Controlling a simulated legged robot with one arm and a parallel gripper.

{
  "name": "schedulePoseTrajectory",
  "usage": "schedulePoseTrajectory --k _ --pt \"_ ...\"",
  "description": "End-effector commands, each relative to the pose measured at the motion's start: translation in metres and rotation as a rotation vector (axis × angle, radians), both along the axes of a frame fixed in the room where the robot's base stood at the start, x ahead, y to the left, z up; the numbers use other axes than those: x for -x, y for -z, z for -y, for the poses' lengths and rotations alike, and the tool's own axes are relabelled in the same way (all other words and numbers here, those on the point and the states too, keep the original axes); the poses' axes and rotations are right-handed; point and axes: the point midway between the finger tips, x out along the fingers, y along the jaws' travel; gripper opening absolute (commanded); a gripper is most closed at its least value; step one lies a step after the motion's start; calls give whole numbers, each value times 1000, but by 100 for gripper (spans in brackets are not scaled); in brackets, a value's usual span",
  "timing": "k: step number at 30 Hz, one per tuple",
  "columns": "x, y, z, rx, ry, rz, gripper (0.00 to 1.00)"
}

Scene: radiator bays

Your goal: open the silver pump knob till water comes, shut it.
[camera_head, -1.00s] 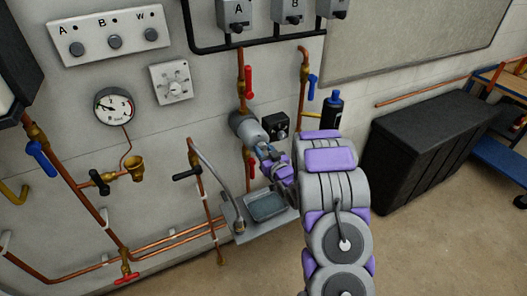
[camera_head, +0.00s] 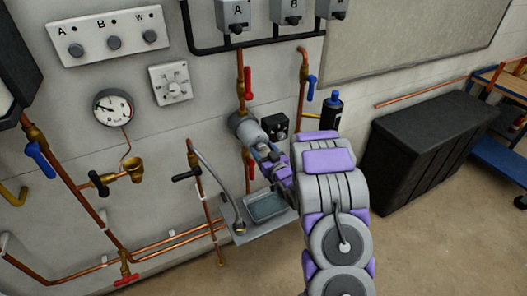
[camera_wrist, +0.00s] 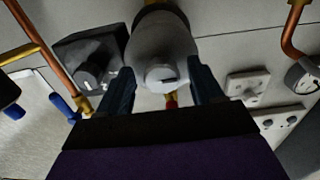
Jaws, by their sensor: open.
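The grey pump (camera_head: 243,124) sits on the copper pipe at the wall, and my arm reaches to its front end. In the wrist view the pump body (camera_wrist: 160,42) fills the upper middle. Its round silver knob (camera_wrist: 160,76), with a short dark slot, faces the camera. My gripper (camera_wrist: 162,86) is open, with one dark finger on each side of the knob and visible gaps. In the head view my gripper (camera_head: 266,153) is at the pump's front end, and the knob is hidden there. I see no water flowing.
A black box with a dial (camera_head: 275,126) is close right of the pump. A red lever (camera_head: 249,82) is above it. A metal tray (camera_head: 266,207) is below. A black bottle (camera_head: 332,108) and a black chest (camera_head: 425,145) stand farther right.

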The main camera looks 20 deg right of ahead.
Motion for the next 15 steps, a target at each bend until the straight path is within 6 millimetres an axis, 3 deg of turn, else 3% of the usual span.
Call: schedulePoseTrajectory --k 8,15 --pt "6 0 0 -1 0 -2 66" --pt "43 0 3 -1 2 -5 66"
